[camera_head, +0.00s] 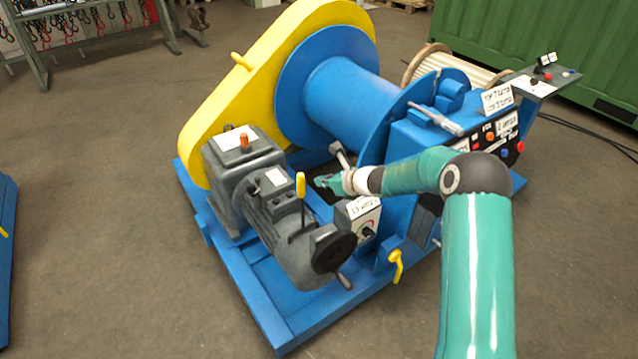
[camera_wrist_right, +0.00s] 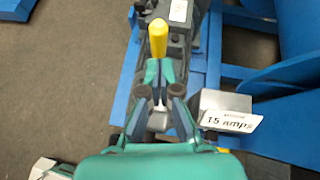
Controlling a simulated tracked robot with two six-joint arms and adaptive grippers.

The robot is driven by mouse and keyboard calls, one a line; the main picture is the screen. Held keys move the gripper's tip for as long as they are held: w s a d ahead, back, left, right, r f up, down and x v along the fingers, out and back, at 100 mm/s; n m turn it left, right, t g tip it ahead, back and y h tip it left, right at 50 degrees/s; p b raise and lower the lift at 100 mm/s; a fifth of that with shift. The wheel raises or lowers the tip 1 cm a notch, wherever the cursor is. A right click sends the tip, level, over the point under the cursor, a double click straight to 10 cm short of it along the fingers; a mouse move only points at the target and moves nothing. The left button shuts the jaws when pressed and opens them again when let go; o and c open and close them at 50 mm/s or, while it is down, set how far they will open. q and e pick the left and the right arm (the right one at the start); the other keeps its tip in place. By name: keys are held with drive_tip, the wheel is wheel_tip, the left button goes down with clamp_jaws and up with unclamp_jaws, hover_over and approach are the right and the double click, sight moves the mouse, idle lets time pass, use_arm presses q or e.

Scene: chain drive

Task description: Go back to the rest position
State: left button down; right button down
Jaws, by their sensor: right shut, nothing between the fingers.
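My right gripper (camera_head: 324,182) reaches in from the right over the blue winch frame. It is shut and empty. Its closed fingertips (camera_wrist_right: 158,72) show in the right wrist view, just below the yellow lever handle (camera_wrist_right: 158,38) in the picture. In the head view the same yellow lever handle (camera_head: 300,185) stands upright a little left of the fingertips, with a small gap in the picture. Whether they are apart in depth is hard to tell. My left gripper is not in view.
A grey motor and gearbox (camera_head: 232,172) lies left of the gripper. The "15 amps" box (camera_wrist_right: 228,108) is close on its right. The blue drum (camera_head: 345,100), yellow chain guard (camera_head: 215,100) and control panel (camera_head: 450,135) stand around it. Open floor (camera_head: 100,230) lies left.

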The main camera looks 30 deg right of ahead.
drive_tip(key=shift+v, duration=0.95)
drive_tip(key=shift+d, duration=0.1)
